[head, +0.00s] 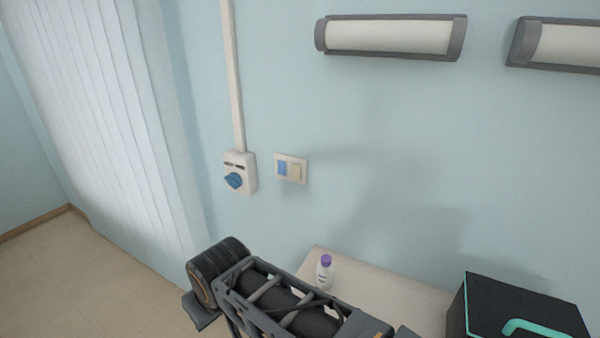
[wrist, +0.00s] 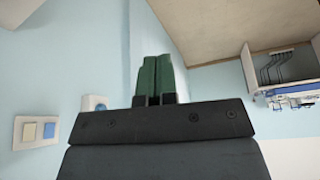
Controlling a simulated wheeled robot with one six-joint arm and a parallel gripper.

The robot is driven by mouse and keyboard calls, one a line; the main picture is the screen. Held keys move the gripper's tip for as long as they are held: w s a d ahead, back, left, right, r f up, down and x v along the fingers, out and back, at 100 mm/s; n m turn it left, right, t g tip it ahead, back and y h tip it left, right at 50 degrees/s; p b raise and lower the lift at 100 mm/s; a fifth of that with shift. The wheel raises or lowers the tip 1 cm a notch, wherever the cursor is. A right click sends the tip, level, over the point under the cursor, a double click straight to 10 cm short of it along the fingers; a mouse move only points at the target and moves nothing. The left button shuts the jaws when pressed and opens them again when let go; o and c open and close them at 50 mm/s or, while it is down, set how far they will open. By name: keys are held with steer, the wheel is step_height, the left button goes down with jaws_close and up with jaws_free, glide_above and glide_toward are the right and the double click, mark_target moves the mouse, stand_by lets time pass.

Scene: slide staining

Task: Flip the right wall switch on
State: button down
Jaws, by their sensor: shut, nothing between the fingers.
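The wall switch plate (head: 278,178) has two rockers side by side, a blue left one (head: 282,168) and a cream right one (head: 296,172). I cannot tell which way the right rocker is tipped. In the wrist view the plate (wrist: 19,140) is at the left edge and looks turned over, with the cream rocker (wrist: 30,132) left of the blue one (wrist: 50,130). My gripper (wrist: 155,62) has green fingers, shut together and empty, apart from the plate. My arm shows low in the head view, with the fingers out of sight.
A white box with a blue knob (head: 235,181) is on the wall left of the plate, below a conduit (head: 233,80). A bottle with a purple cap (head: 325,272) stands on the counter (head: 390,290), with a black box (head: 520,310) at right.

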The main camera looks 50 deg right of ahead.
steer(key=shift+w, duration=0.35)
steer(key=shift+s, duration=0.1)
steer(key=w+d+r+n+h+b, duration=0.1)
steer(key=w+d+h+b, duration=0.3)
steer(key=d, duration=0.9)
steer(key=w+d+r+n+h+b, duration=0.2)
steer(key=w+d+r+h+b, duration=0.2)
steer(key=w+d+h, duration=0.5)
steer(key=shift+w+d+g+h+b, duration=0.35)
steer(key=shift+d+h+b, duration=0.35)
steer(key=shift+d+h, duration=1.25)
steer(key=shift+d+y, duration=0.35)
steer(key=shift+d, duration=0.1)
